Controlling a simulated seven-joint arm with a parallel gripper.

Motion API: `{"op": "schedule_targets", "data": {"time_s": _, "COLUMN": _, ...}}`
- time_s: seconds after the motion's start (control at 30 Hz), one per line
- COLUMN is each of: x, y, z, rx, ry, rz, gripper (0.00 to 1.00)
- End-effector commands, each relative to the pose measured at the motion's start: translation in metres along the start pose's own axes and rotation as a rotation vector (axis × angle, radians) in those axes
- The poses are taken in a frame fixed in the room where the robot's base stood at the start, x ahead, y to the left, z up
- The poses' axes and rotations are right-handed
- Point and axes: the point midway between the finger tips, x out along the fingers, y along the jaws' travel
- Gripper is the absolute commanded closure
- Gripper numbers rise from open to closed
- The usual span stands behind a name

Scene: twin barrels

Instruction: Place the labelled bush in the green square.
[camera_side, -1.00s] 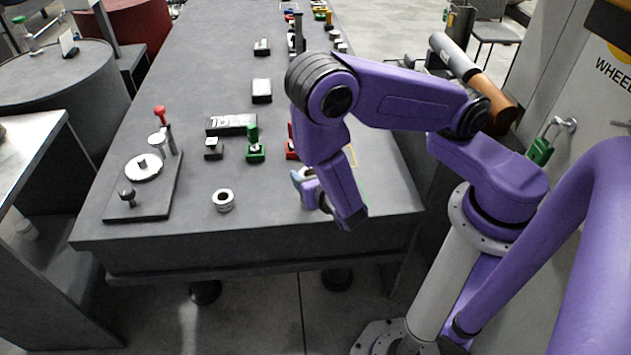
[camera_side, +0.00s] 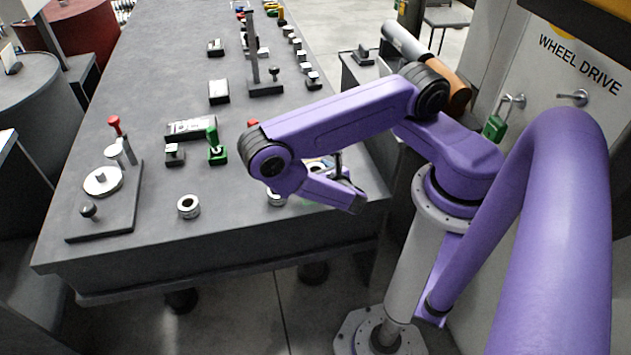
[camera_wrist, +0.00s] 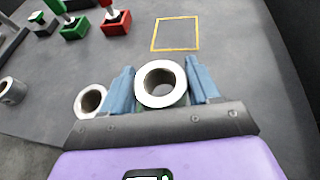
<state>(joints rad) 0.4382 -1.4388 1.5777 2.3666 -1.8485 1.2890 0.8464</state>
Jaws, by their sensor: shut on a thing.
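My gripper (camera_wrist: 160,86) has two blue fingers shut on the sides of a pale metal ring, the held bush (camera_wrist: 160,70). In the side view the gripper (camera_side: 325,170) is over the right front of the table, partly hidden by my arm. A second bush (camera_wrist: 89,98) stands just left of the gripper, also seen in the side view (camera_side: 277,199). A third bush (camera_wrist: 11,91) is farther left, also in the side view (camera_side: 188,207). No label is readable on any bush. A little green shows below the held bush; I cannot tell what it is. No green square is clearly visible.
A yellow square outline (camera_wrist: 175,20) lies on the table beyond the gripper. A red-based fixture (camera_wrist: 116,23) and a green clamp (camera_side: 217,149) stand farther left. A plate fixture with a red knob (camera_side: 114,121) is at the table's left. The front table area is mostly clear.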

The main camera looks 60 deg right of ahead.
Motion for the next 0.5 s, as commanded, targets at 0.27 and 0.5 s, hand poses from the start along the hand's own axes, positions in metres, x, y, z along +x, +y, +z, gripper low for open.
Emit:
{"op": "schedule_targets", "data": {"time_s": 0.27, "x": 0.011, "y": -0.001, "z": -0.027, "rx": 0.0, "ry": -0.002, "rz": -0.001, "gripper": 0.85}}
{"op": "schedule_targets", "data": {"time_s": 0.5, "x": 0.015, "y": 0.0, "z": -0.035, "rx": 0.0, "ry": -0.002, "rz": 0.0, "gripper": 0.85}}
